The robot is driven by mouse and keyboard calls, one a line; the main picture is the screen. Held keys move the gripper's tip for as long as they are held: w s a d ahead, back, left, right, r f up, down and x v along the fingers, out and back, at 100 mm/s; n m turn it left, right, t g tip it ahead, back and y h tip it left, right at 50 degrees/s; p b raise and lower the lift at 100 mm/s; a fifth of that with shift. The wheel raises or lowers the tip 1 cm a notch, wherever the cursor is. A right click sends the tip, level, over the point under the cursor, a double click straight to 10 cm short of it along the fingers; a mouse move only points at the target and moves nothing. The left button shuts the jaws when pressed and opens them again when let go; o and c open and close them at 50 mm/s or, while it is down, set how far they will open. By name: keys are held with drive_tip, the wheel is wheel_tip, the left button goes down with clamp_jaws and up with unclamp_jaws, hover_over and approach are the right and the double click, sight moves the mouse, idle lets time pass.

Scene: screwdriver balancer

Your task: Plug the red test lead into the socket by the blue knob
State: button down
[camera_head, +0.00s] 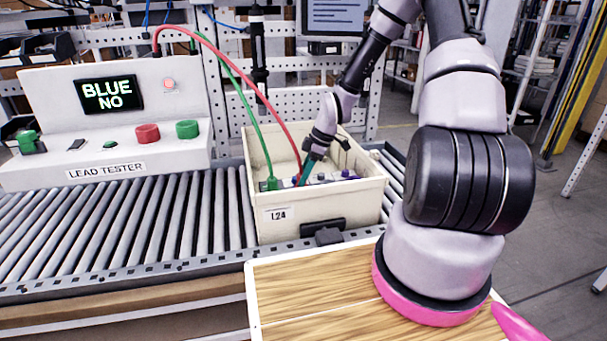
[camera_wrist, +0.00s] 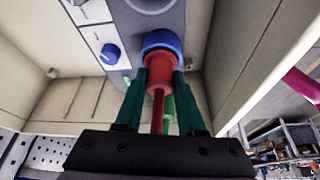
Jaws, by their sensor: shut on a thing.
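My gripper (camera_wrist: 162,82) is shut on the red plug of the red test lead (camera_wrist: 158,75), its two teal fingers on either side. The plug's front end meets a blue ring (camera_wrist: 160,42) on a grey panel; how deep it sits I cannot tell. In the head view my gripper (camera_head: 306,172) reaches down into the beige bin (camera_head: 315,205). The red lead (camera_head: 232,68) arcs from the tester into the bin. The plug's tip is hidden.
The lead tester (camera_head: 115,125) stands at the left, its display (camera_head: 108,95) reading "BLUE NO". A green lead (camera_head: 247,103) also runs into the bin. The bin's walls surround my gripper closely. Rollers (camera_head: 150,220) lie left of the bin and a wooden top (camera_head: 320,295) in front.

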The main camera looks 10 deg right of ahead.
drive_tip(key=shift+c, duration=2.2)
unclamp_jaws()
drive_tip(key=v, duration=1)
drive_tip(key=shift+r, duration=0.4)
drive_tip(key=shift+s+d+r, duration=0.1)
drive_tip(key=shift+d, duration=0.1)
